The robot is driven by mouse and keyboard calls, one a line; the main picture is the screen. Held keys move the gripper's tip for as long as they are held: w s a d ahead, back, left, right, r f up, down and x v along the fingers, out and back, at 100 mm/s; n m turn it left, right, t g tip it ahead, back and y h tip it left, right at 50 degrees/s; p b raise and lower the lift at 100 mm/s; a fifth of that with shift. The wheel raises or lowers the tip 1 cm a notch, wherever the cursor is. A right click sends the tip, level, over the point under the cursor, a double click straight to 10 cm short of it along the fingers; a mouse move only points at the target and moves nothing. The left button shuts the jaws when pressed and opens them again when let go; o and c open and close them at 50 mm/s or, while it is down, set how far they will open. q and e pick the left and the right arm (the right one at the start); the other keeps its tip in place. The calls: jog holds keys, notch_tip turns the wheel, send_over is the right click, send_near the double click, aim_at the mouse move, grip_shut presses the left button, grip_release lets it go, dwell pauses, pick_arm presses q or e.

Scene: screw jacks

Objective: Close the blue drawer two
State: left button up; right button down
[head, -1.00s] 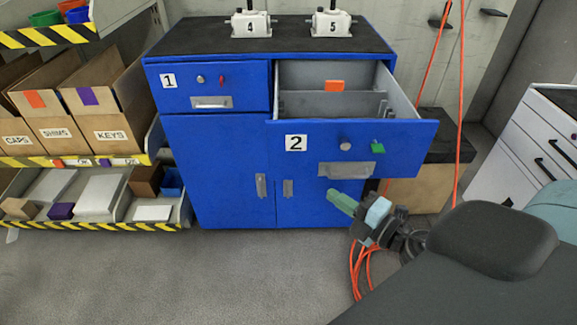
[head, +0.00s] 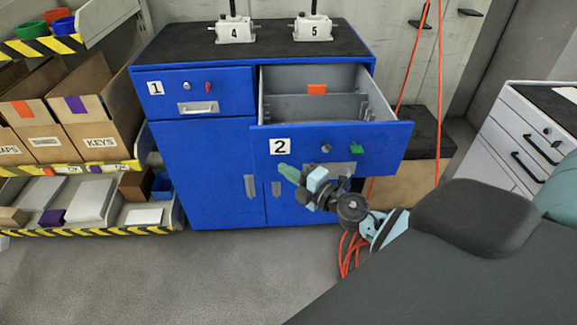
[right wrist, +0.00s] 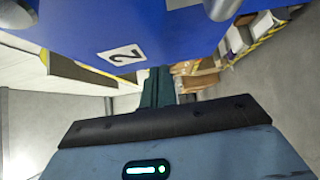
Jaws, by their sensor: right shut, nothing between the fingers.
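The blue drawer two (head: 300,152), with a white "2" label, is pulled well out of the blue cabinet (head: 205,170). Its grey inside shows, with dividers and an orange block (head: 316,89). My right gripper (head: 287,173) is shut and empty, in front of the drawer's lower front edge and pointing left. It hides part of the drawer handle (head: 342,169). In the right wrist view the shut fingers (right wrist: 158,88) are close by the blue drawer front (right wrist: 150,35) with its "2" label; I cannot tell whether they touch. My left gripper is not in view.
Drawer one (head: 190,92) is closed. Screw jacks (head: 235,30) stand on the cabinet top. A shelf with cardboard boxes (head: 100,125) is at left, a white drawer unit (head: 525,140) at right. Orange cables (head: 347,250) hang beside the cabinet. The floor (head: 215,275) in front is clear.

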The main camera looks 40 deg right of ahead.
jog(key=shift+w+d+f, duration=0.2)
jog(key=shift+w+d, duration=0.25)
jog(key=shift+w, duration=0.1)
jog(key=shift+w+d, duration=0.1)
jog(key=shift+w, duration=0.1)
jog(key=shift+r, duration=0.1)
jog(key=shift+w, duration=0.1)
